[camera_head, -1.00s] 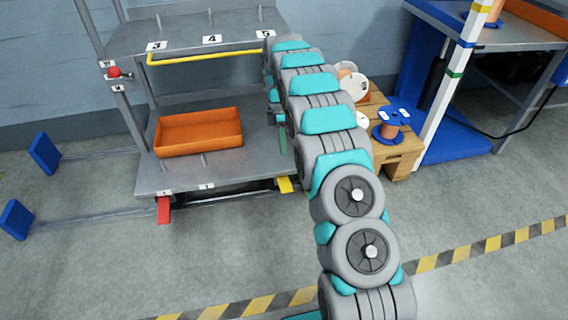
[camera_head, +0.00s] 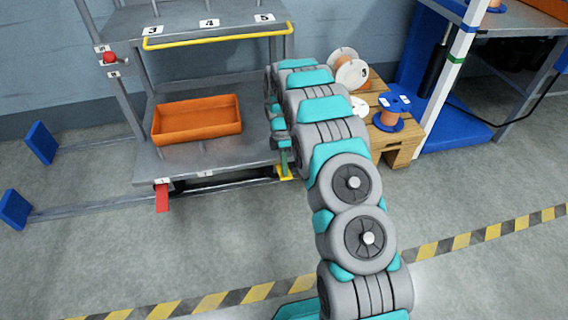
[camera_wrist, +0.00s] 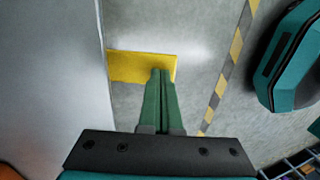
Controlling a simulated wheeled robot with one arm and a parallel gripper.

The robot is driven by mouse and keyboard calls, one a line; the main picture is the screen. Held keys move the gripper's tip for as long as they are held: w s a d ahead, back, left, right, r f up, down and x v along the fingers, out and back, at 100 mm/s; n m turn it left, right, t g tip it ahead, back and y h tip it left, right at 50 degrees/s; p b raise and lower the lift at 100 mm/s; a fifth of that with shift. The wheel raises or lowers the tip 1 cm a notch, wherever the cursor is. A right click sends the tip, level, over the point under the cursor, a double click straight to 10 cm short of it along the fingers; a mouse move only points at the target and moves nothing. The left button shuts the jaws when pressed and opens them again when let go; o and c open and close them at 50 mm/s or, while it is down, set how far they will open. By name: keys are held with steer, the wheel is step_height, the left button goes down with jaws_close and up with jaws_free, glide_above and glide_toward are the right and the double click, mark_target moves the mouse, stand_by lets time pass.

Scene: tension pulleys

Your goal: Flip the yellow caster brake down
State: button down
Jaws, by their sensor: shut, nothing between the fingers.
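The yellow caster brake (camera_head: 285,172) juts out from under the front right corner of the grey cart's lower shelf. It also shows in the wrist view as a flat yellow plate (camera_wrist: 135,67) beside the grey shelf edge. My gripper (camera_head: 284,163) is shut and empty, pointing down at the brake. In the wrist view, its green fingertips (camera_wrist: 162,72) overlap the plate's right part; I cannot tell for sure whether they touch it. My arm hides part of the cart's right side.
A red pedal (camera_head: 162,198) sticks out at the cart's front left. An orange bin (camera_head: 197,120) sits on the lower shelf (camera_head: 225,155). A wooden pallet (camera_head: 400,148) with spools stands at the right. The floor in front is clear, crossed by a striped line (camera_head: 430,250).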

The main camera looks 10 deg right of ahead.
stand_by(0.4)
steer(key=shift+s+f+t, duration=0.55)
steer(key=shift+t, duration=0.05)
steer(key=shift+s+f+t, duration=0.25)
steer(key=shift+f+t, duration=0.5)
steer(key=shift+t, duration=0.05)
steer(key=shift+s+f+t, duration=0.25)
steer(key=shift+f+t, duration=0.45)
steer(key=shift+t, duration=0.1)
steer(key=shift+f+t, duration=0.4)
steer(key=shift+t, duration=0.1)
steer(key=shift+f, duration=0.5)
steer(key=shift+s+f, duration=0.15)
steer(key=shift+f, duration=0.05)
steer(key=p, duration=0.2)
glide_toward(286, 179)
steer(key=shift+s+r, duration=0.25)
steer(key=shift+r, duration=0.35)
